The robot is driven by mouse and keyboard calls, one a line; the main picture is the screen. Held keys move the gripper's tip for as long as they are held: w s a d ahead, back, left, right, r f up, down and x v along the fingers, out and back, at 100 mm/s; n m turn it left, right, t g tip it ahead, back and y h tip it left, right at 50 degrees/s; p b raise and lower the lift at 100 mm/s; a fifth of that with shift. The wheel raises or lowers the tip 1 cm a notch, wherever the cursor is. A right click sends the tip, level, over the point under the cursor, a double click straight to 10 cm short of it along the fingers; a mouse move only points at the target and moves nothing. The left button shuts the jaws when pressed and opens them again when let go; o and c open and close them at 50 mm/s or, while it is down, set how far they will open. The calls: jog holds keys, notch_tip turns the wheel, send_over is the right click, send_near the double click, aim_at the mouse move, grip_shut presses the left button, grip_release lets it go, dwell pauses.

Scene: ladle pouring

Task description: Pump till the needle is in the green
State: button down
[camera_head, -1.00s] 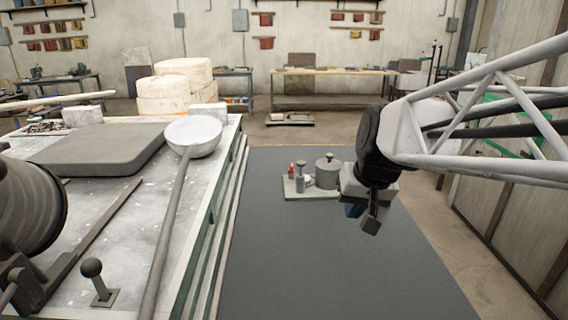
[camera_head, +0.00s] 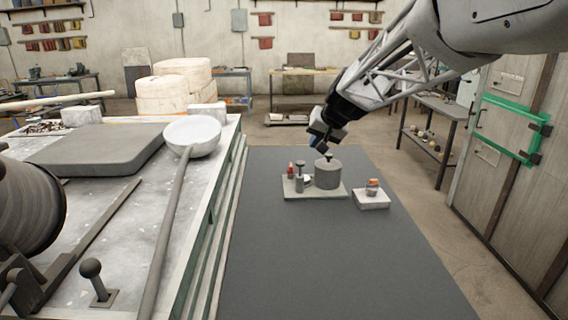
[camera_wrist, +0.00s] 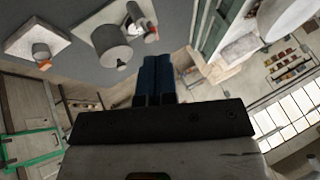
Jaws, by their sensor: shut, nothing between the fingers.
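A grey cylinder with a knob on its lid (camera_head: 328,174) stands on a pale base plate (camera_head: 321,194) on the dark table. Left of it on the plate are a small grey post with a flat top (camera_head: 300,182) and a small red-topped item (camera_head: 291,170). The cylinder also shows in the wrist view (camera_wrist: 112,46). I cannot make out a gauge face or needle. My gripper (camera_head: 315,146) is above and slightly behind the cylinder, apparently clear of it. Its blue fingers (camera_wrist: 155,75) are together and empty in the wrist view.
A pale block (camera_head: 371,201) with a small orange-banded item (camera_head: 372,187) sits right of the plate. The dark table (camera_head: 330,270) is clear in front. At left, a bench holds a long-handled ladle (camera_head: 192,137) and a grey slab (camera_head: 95,148).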

jog(key=t+y, duration=0.1)
jog(key=t, duration=0.1)
send_over(302, 162)
notch_tip(302, 162, down, 3)
jog(key=shift+w+r+m, duration=0.15)
jog(key=shift+m, duration=0.25)
jog(key=shift+f, duration=4.35)
